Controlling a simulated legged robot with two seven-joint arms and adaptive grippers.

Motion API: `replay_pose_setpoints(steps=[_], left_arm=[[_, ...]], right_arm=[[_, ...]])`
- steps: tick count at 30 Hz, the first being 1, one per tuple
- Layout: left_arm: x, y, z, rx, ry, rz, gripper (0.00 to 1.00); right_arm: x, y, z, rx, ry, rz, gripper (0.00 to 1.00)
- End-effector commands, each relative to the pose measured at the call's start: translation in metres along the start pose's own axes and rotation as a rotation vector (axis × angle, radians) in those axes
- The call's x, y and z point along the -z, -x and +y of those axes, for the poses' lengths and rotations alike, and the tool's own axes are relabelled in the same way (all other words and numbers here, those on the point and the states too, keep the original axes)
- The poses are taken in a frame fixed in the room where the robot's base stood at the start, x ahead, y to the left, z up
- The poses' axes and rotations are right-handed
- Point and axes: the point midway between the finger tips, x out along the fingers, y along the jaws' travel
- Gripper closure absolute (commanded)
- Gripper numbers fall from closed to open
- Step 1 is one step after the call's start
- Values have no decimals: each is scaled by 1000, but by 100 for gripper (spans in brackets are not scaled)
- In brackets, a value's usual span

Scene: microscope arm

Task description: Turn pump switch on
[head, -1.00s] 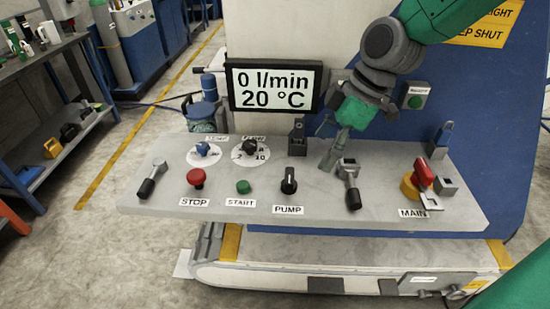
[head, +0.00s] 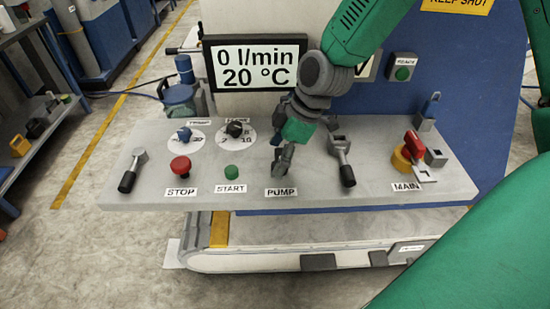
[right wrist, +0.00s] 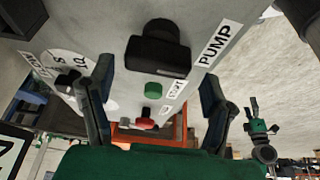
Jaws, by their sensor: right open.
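The black pump switch (right wrist: 158,48) is a rotary knob on the grey panel (head: 384,190), beside its PUMP label. In the head view the knob is mostly or wholly hidden behind my right gripper (head: 283,160), which reaches down just above the PUMP label (head: 281,191). In the right wrist view my right gripper (right wrist: 152,105) is open and empty. The knob shows beyond and between its two fingers, with no clear contact. My left gripper (right wrist: 254,105) appears small at the right of the wrist view; its jaws are too small to judge.
A lever (head: 343,165) stands close right of my right gripper. The green START button (head: 231,172) and red STOP button (head: 180,166) are to its left. Two dials sit behind them. The red MAIN switch (head: 413,145) is at the right. The display (head: 255,63) reads 0 l/min, 20 °C.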

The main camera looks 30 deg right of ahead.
Motion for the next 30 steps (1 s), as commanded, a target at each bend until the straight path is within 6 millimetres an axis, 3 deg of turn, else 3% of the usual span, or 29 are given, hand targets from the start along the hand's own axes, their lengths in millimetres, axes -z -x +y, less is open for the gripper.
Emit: replay_pose_setpoints(steps=[4,13,14,15,18,30], left_arm=[[0,-1,0,0,0,0,19],[0,-1,0,-1,-1,0,19],[0,-1,0,-1,-1,0,19],[0,-1,0,-1,-1,0,19],[0,-1,0,-1,-1,0,19],[0,0,0,0,-1,0,19]], right_arm=[[-4,-11,2,2,-4,3,28],[-1,-12,1,0,-2,3,28],[-1,-12,1,0,-2,3,35],[0,-12,1,0,-2,2,49],[2,-12,0,-3,-1,0,78],[4,-12,2,-5,-2,7,78]])
